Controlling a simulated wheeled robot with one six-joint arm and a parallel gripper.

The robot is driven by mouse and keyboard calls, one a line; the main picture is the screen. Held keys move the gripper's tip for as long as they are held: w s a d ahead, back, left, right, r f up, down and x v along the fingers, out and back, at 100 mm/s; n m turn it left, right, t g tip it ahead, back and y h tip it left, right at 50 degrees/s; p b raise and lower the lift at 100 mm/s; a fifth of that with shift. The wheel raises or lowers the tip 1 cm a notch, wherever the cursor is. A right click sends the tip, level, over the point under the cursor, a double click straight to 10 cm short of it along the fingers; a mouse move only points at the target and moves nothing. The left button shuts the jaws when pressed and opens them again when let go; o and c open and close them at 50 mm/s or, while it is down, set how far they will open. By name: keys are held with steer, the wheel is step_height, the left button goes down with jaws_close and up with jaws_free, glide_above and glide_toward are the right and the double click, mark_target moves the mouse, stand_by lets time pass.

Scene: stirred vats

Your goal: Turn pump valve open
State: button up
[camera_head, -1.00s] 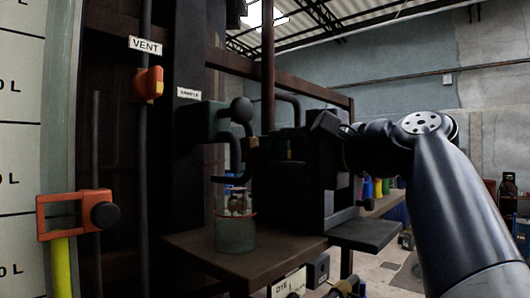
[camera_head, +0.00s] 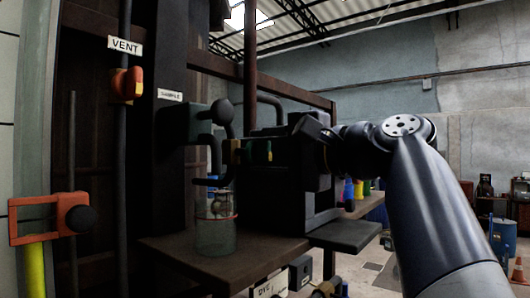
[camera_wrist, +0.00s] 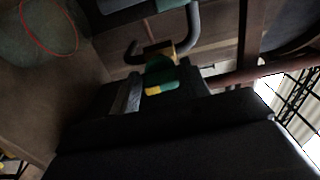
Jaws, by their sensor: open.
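No label reading pump is legible, so I cannot tell which fitting is the pump valve. A dark fitting with a round knob (camera_head: 222,112) and bent pipe stands under the SAMPLE label, with a brass-coloured piece (camera_head: 236,150) beside it. The brass piece also shows in the wrist view (camera_wrist: 158,51). My dark gripper (camera_head: 260,152) reaches in from the right, close beside this piece. Green and yellow parts show at its front, also in the wrist view (camera_wrist: 162,82). It is open; I cannot tell whether it touches anything.
A glass jar (camera_head: 215,232) stands on a brown shelf (camera_head: 190,262) below the pipe. An orange VENT valve (camera_head: 127,84) and an orange clamp (camera_head: 36,219) are at left. Coloured bottles (camera_head: 358,189) stand behind my arm.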

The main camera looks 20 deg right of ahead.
steer(key=b+v, duration=0.2)
steer(key=v, duration=0.8)
steer(key=shift+s+d, duration=0.15)
steer(key=shift+s, duration=0.05)
steer(key=shift+w, duration=0.1)
stand_by(0.4)
steer(key=shift+p+x, duration=1.1)
steer(key=shift+x, duration=4.25)
